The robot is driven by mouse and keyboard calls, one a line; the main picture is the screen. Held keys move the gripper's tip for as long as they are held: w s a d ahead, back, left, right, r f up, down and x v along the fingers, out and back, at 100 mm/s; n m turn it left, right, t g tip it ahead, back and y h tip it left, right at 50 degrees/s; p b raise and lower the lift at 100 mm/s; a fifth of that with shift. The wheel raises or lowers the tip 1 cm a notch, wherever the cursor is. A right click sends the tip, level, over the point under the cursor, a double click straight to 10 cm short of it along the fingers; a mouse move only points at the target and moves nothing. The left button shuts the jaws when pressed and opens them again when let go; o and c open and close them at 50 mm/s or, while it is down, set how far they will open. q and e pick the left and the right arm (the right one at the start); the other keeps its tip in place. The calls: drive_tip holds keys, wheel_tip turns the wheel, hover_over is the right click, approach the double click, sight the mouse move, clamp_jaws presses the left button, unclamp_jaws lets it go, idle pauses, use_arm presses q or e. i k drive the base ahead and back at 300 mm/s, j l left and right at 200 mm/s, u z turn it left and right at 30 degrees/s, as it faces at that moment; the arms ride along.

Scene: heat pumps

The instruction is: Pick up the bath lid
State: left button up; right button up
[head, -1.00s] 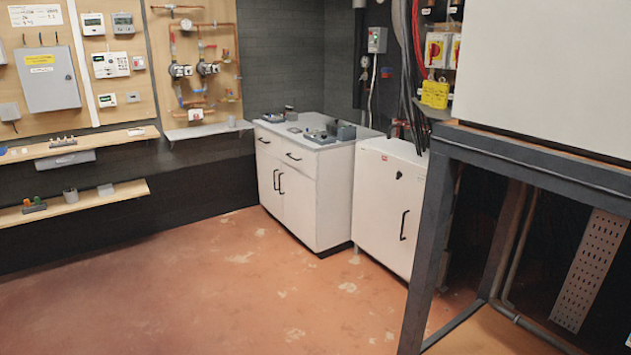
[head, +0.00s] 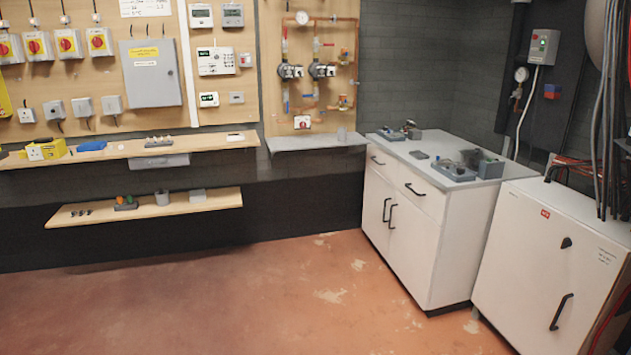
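Neither of my grippers is in view. I cannot make out for sure which thing is the bath lid. On the white cabinet's grey worktop (head: 425,139) lie several small items. A small flat dark grey piece (head: 418,155) lies near the middle. To its right is a low grey unit (head: 455,171) with small parts on it. A grey box-like piece (head: 489,165) stands beside that unit. Another low dark item (head: 390,134) sits at the back left of the worktop. These are too small to tell apart well.
A white cabinet (head: 403,215) with black handles stands against the back wall, with a second white cabinet (head: 545,265) to its right. Wooden shelves (head: 150,208) and a grey shelf (head: 316,142) line the wall. The reddish floor (head: 230,300) in front is clear.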

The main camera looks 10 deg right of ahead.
sight(476, 154)
drive_tip(key=i+z, duration=0.35)
drive_tip(key=i, duration=0.4)
drive_tip(key=i+j+z, duration=0.2)
drive_tip(key=i+z, duration=0.15)
drive_tip(key=i, duration=0.35)
drive_tip(key=i+l+z, duration=0.1)
drive_tip(key=i+z, duration=0.3)
drive_tip(key=i, duration=0.5)
drive_tip(key=i+j+z, duration=0.15)
drive_tip(key=i+z, duration=0.3)
drive_tip(key=i, duration=0.45)
drive_tip(key=i+z, duration=0.15)
drive_tip(key=i, duration=0.45)
drive_tip(key=z, duration=0.4)
